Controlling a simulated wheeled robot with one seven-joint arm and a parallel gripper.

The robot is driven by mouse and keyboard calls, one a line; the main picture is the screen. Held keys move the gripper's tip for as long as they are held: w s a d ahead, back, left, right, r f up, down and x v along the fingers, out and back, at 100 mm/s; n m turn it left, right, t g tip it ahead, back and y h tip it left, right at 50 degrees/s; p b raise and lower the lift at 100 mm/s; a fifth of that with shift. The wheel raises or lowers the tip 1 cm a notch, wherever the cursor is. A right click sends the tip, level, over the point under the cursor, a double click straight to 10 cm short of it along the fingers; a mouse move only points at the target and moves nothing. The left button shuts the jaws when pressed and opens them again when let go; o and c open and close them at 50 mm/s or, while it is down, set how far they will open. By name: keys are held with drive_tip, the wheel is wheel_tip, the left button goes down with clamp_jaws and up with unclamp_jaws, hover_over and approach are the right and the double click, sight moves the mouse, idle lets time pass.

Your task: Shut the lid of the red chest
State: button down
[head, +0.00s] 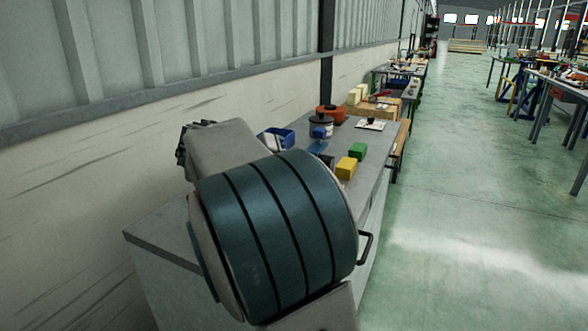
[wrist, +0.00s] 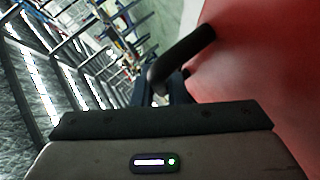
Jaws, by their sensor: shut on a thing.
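The red chest shows only in the wrist view, as a broad, smooth red surface (wrist: 262,70) filling the right side. A dark, bent bar handle (wrist: 187,54) stands out in front of this surface. My gripper (wrist: 174,88) is at the near end of the handle and is shut on it. The fingertips are mostly hidden behind my gripper's body, so the exact grip does not show. In the head view my own arm covers the near part of the bench, and neither the chest nor my gripper shows. How far the lid stands open cannot be told.
A grey bench (head: 160,228) runs along the wall. On it are a yellow block (head: 346,168), a green block (head: 357,151), a dark pot (head: 320,127), a blue bin (head: 275,139) and an orange-red pot (head: 331,113). The green floor (head: 470,220) to the right is clear.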

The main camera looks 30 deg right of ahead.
drive_tip(key=shift+f, duration=0.2)
drive_tip(key=c, duration=1.5)
unclamp_jaws()
drive_tip(key=shift+o, duration=0.2)
drive_tip(key=shift+r, duration=0.1)
drive_tip(key=shift+a+r, duration=0.15)
drive_tip(key=shift+a, duration=0.2)
drive_tip(key=p+v, duration=0.1)
drive_tip(key=v, duration=1.2)
drive_tip(key=shift+p, duration=0.35)
drive_tip(key=shift+d, duration=0.1)
